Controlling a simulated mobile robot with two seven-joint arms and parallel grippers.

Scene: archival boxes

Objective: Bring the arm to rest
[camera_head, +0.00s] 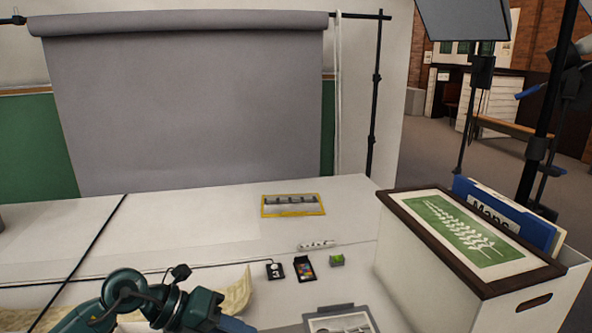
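My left arm (150,300) comes in at the bottom left, bent, with dark teal links. Its far end runs down to the right and is cut off by the bottom edge, so its gripper fingers do not show. My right arm and gripper are not in view. The white table (170,225) stretches across the middle. The arm hangs over its near side, in front of a crumpled yellowish sheet (236,295).
A white box (400,270) with a framed green print (465,232) on top and blue folders (500,208) stands right.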

